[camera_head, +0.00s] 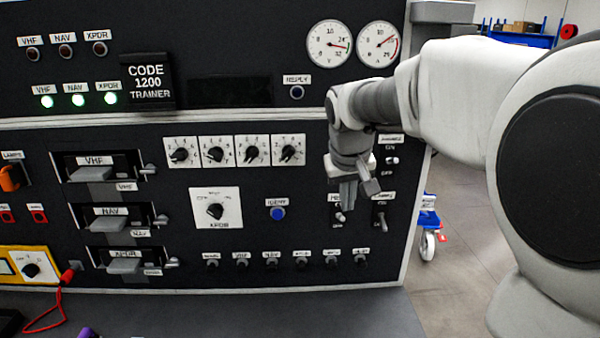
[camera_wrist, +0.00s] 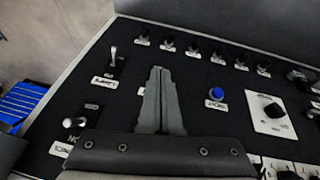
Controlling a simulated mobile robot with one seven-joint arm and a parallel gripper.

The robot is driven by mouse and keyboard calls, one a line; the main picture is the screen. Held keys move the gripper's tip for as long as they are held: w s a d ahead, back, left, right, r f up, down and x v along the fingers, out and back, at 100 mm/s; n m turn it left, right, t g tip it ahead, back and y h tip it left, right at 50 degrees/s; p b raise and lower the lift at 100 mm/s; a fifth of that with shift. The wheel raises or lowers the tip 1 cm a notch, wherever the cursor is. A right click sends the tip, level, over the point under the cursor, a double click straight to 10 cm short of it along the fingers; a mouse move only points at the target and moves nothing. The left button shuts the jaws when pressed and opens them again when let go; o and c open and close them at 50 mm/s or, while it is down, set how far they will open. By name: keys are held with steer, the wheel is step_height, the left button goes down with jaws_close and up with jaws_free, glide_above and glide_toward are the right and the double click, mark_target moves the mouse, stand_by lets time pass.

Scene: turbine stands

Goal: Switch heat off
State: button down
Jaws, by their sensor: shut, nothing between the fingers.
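My gripper (camera_head: 360,188) is shut and empty, in front of the lower right of the dark panel. It also shows in the wrist view (camera_wrist: 160,72), pointing at the panel. Toggle switches surround it: one (camera_head: 340,215) just below left, one (camera_head: 381,217) below right, and one (camera_head: 390,160) at upper right, partly beside my wrist. In the wrist view, one toggle (camera_wrist: 114,54) stands left of the fingertips and another (camera_wrist: 75,122) lies lower left. I cannot read which label says heat. The gripper hides part of the panel, and I cannot tell whether it touches any switch.
A blue button (camera_head: 277,213) and a white rotary selector (camera_head: 215,211) lie to the left. A row of small knobs (camera_head: 271,262) runs along the bottom of the panel. Dials (camera_head: 329,44) sit above. Past the panel's right edge is open floor with a blue cart (camera_head: 428,215).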

mark_target(340, 215)
steer(key=w+p, duration=0.1)
steer(key=w+r+p, duration=0.1)
steer(key=w, duration=0.1)
steer(key=w+a+r+p, duration=0.1)
steer(key=w, duration=0.1)
steer(key=shift+w+r, duration=0.15)
steer(key=shift+r, duration=0.05)
steer(key=x, duration=1)
steer(key=shift+d, duration=0.25)
steer(key=shift+f+b, duration=0.1)
steer(key=shift+b, duration=0.35)
steer(key=shift+f+b, duration=0.15)
steer(key=shift+b, duration=0.15)
steer(key=shift+s+b, duration=0.2)
steer(key=shift+b, duration=0.2)
